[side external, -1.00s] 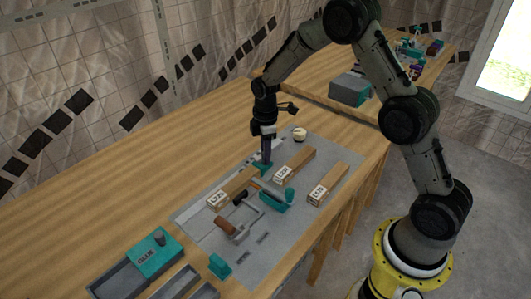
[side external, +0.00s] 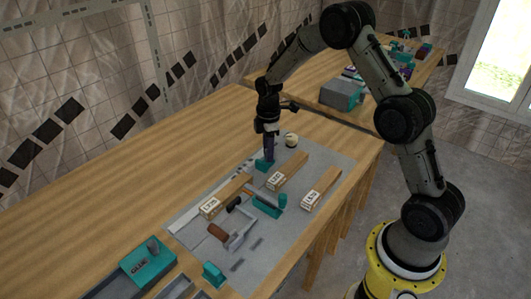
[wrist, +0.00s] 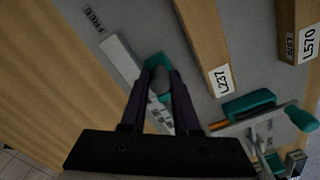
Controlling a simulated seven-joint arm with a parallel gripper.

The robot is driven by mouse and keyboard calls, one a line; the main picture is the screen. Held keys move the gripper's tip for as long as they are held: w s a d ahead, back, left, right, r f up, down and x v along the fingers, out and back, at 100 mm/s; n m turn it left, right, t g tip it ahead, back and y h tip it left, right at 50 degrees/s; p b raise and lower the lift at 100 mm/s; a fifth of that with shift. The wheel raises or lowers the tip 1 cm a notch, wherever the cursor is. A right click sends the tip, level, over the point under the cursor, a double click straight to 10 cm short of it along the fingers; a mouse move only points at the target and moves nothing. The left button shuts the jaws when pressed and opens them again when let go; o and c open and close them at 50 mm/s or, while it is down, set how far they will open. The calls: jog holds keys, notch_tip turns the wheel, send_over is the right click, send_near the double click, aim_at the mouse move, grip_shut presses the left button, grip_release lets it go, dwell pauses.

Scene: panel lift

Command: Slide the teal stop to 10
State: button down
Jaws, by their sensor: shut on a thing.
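The teal stop (side external: 264,165) sits on a pale, scaled rail (side external: 202,213) along the left side of the grey mat. In the wrist view the teal stop (wrist: 158,61) shows just beyond the fingertips, with a grey round knob (wrist: 160,80) on it. My gripper (side external: 269,159) points down at the stop from above. In the wrist view my gripper (wrist: 161,85) is shut on the stop's knob, one finger on each side. The rail (wrist: 124,62) runs diagonally under the fingers. Its marks are too small to read, and the fingers hide part of it.
Labelled wooden bars lie beside the rail, the nearest marked L237 (wrist: 205,45).

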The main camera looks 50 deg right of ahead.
jog(key=c, duration=0.9)
grip_release()
jog(key=shift+d+r, duration=0.1)
jog(key=shift+d, duration=0.25)
jog(key=shift+o, duration=1.2)
jog(key=shift+a, duration=0.1)
notch_tip(320, 180, up, 14)
jog(key=shift+a, duration=0.1)
